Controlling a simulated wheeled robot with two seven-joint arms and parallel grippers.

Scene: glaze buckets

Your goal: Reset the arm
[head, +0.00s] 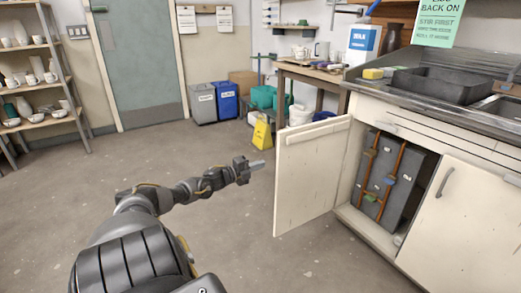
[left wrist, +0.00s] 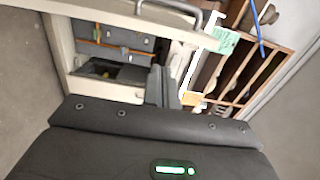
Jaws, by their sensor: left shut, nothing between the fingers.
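My left arm reaches forward from the bottom left in the head view. Its gripper (head: 257,165) is shut and empty, in free air just left of the open cabinet door (head: 308,180). In the left wrist view the fingers (left wrist: 161,88) are together with nothing between them. The gripper appears apart from the door. My right gripper is not in view.
The open cabinet (head: 350,218) on the right holds a dark grey box (head: 388,182) with orange straps. The sink counter (head: 440,112) is above. A yellow floor sign (head: 262,132) and bins (head: 202,103) stand farther back. The floor at left is clear.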

